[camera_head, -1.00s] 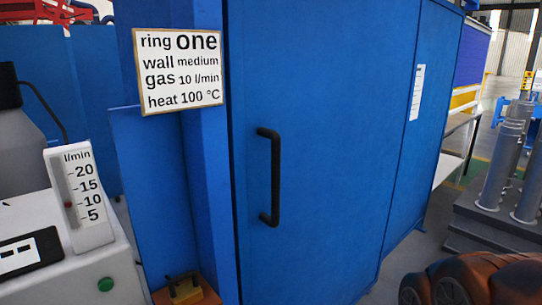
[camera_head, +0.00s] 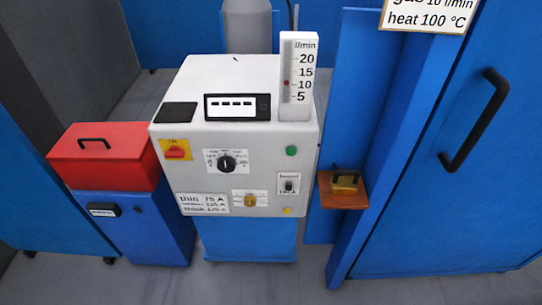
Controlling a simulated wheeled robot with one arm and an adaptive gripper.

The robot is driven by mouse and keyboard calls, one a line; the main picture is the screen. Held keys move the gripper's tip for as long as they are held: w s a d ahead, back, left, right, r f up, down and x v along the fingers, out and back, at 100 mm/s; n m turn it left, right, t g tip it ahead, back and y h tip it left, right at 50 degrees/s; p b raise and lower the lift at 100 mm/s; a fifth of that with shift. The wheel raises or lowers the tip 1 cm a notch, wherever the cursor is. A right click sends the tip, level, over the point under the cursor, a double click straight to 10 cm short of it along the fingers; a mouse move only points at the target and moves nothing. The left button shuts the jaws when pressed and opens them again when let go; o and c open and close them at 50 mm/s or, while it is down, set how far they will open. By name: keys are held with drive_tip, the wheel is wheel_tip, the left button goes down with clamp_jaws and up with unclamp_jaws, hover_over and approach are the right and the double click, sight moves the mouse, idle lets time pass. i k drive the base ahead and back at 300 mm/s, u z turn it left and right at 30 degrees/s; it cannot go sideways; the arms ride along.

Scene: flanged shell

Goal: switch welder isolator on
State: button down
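The welder (camera_head: 170,95) is a pale grey box on a blue base in the middle of the head view. Its isolator (camera_head: 175,150) is a red rotary handle on a yellow plate, at the upper left of the front panel. The handle looks roughly level, tilted slightly; the lettering on its plate is too small to read surely. My gripper is not in view.
The panel also has a black dial (camera_head: 227,162), a yellow knob (camera_head: 250,201), a small switch (camera_head: 289,186) and a green button (camera_head: 291,150). A red toolbox (camera_head: 100,160) stands left. A padlock-like brass item (camera_head: 346,183) sits on an orange shelf, beside a blue door (camera_head: 450,200).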

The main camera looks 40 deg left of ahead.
sight(174, 151)
drive_tip(key=u, duration=3.9)
drive_tip(key=k, duration=0.25)
drive_tip(key=z, duration=0.1)
